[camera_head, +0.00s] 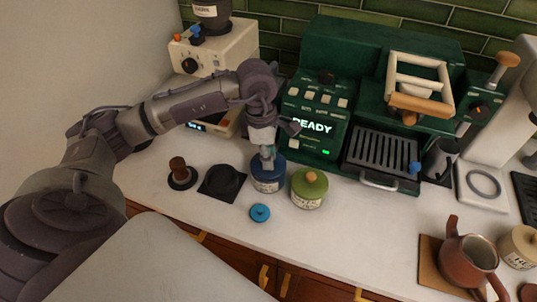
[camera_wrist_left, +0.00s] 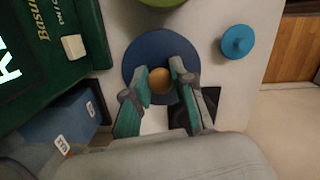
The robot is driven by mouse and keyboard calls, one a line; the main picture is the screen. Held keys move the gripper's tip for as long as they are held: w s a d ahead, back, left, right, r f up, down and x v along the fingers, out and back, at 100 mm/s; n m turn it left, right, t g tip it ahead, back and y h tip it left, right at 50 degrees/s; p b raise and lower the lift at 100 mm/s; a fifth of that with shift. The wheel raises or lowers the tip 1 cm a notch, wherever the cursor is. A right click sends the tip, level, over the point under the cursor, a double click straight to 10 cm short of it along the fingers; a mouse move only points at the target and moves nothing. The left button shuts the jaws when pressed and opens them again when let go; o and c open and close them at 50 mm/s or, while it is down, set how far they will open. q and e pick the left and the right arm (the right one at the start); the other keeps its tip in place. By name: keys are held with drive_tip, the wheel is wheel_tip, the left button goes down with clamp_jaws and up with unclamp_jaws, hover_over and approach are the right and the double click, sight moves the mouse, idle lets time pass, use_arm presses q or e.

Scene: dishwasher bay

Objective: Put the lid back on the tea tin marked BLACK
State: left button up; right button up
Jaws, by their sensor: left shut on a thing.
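My left gripper (camera_head: 267,157) points down over a dark blue tin (camera_head: 268,184) with a pale label, whose lettering is too small to read. In the left wrist view its fingers (camera_wrist_left: 162,84) are shut on the round wooden knob of a dark blue lid (camera_wrist_left: 139,56). The lid is at the tin's top; I cannot tell whether it is fully seated. A green tin (camera_head: 309,190) with a wooden knob stands just to the right. A small bright blue round lid-like piece (camera_head: 260,212) lies on the counter in front. My right gripper is not in view.
A green coffee machine (camera_head: 320,100) stands behind the tins. A dark tamper (camera_head: 181,175) and a black mat (camera_head: 222,182) lie to the left. A terracotta jug (camera_head: 468,260) and a cream tin (camera_head: 520,248) are at right. The front middle counter is clear.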

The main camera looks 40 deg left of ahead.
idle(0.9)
use_arm(q)
drive_tip(key=shift+b, duration=0.45)
idle(0.6)
drive_tip(key=shift+f+b, duration=0.15)
drive_tip(key=shift+b, duration=0.5)
idle(0.7)
idle(0.4)
drive_tip(key=o, duration=1)
drive_tip(key=shift+o, duration=0.3)
